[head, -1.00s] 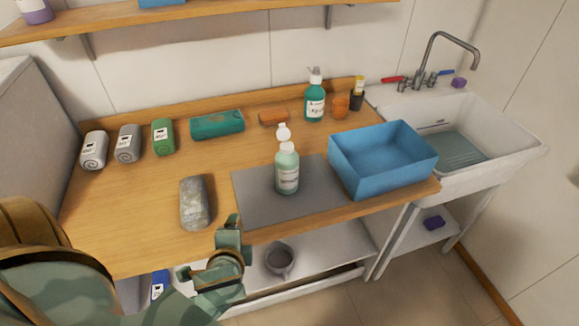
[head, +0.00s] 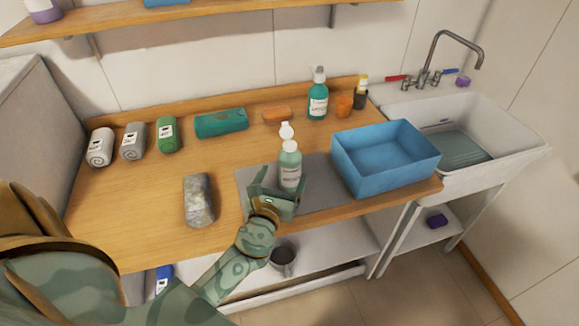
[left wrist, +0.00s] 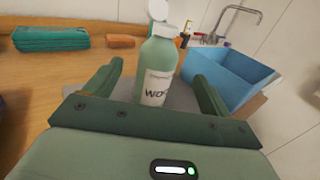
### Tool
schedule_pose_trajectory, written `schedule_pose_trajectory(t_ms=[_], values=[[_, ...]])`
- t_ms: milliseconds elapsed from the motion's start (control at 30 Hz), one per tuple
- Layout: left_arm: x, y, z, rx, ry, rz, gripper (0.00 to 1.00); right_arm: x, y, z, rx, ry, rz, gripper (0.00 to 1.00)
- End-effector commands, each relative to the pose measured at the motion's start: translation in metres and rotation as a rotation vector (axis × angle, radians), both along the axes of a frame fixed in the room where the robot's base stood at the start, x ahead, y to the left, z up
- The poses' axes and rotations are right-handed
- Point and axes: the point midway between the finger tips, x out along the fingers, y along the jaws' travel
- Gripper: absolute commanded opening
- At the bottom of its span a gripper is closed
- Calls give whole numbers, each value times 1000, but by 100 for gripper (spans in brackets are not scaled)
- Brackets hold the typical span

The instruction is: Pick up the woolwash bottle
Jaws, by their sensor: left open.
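The woolwash bottle (head: 290,170) is pale green with a white label and a raised white flip cap. It stands upright on the grey mat (head: 324,197) on the wooden counter. My left gripper (head: 276,180) is open at the bottle's near side. In the left wrist view the bottle (left wrist: 157,70) stands upright between the two open fingers of my left gripper (left wrist: 160,80), with a gap on each side. The bottle's base is hidden behind the gripper's palm. My right gripper is not in view.
A blue bin (head: 385,163) stands right of the bottle, close to it. A sink (head: 465,140) is at the right.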

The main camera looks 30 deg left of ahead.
Motion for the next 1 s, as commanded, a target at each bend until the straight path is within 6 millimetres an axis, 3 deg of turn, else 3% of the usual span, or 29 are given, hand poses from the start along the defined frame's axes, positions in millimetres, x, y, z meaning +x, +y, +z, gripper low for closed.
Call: schedule_pose_trajectory(t_ms=[100, 367, 600, 933, 1000], values=[[25, 7, 0, 0, -1, 1, 83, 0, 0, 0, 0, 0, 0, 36], [48, 15, -4, -1, 1, 1, 83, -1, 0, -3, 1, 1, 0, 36], [84, 27, -14, -2, -1, 1, 83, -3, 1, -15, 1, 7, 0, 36], [92, 30, -14, -2, 1, 0, 83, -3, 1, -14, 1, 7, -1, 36], [92, 30, -14, -2, 1, 0, 63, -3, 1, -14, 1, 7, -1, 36]])
